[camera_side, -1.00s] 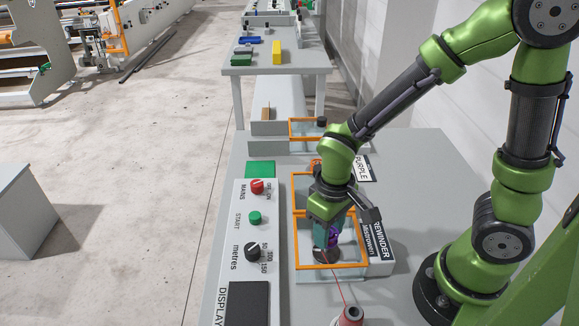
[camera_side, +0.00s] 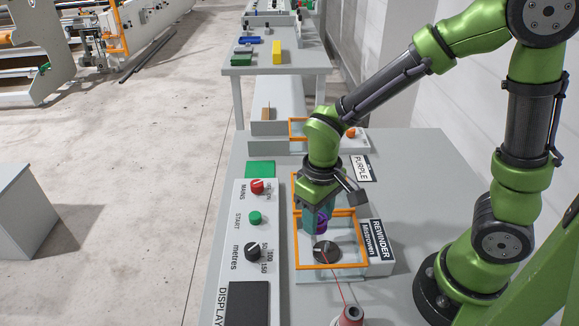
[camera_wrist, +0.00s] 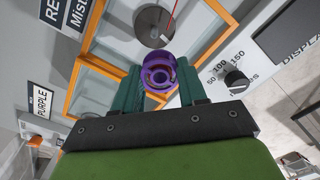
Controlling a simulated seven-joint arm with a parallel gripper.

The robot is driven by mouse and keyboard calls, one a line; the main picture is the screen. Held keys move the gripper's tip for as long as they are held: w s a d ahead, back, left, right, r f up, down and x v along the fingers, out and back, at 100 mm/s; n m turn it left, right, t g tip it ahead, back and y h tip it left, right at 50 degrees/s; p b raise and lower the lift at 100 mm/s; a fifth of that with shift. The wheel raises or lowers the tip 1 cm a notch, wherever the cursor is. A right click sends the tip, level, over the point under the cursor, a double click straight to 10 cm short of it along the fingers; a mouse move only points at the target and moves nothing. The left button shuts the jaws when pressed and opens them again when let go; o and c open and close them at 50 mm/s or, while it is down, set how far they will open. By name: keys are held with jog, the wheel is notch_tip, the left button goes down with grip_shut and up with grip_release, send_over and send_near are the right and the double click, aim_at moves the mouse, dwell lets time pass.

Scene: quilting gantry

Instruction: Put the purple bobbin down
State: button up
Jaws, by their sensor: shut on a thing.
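The purple bobbin (camera_wrist: 159,73) is between the two green fingers of my gripper (camera_wrist: 160,84) in the wrist view, with its round end facing the camera. My gripper is shut on it. In the side view the bobbin (camera_side: 321,222) shows as a small purple patch beside the fingers (camera_side: 313,216), over the orange-framed rewinder (camera_side: 363,238). The dark round spindle plate (camera_side: 326,251) of the rewinder is bare and lies nearer the camera than the bobbin. It also shows above the bobbin in the wrist view (camera_wrist: 153,27). The gap under the bobbin cannot be judged.
A control panel (camera_side: 238,205) with red, green and black knobs stands left of the rewinder. A red thread runs from the plate to a red spool (camera_side: 349,314) in front. A PURPLE label (camera_side: 361,168) lies behind, near an orange knob (camera_side: 351,132).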

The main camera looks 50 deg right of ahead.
jog(key=w+d+r, duration=0.2)
jog(key=w+r, duration=0.1)
jog(key=w, duration=1.2)
send_over(260, 169)
notch_tip(260, 169, down, 10)
jog(key=shift+r, duration=0.2)
jog(key=shift+f, duration=0.1)
jog(key=o, duration=1.2)
jog(key=shift+c, duration=0.2)
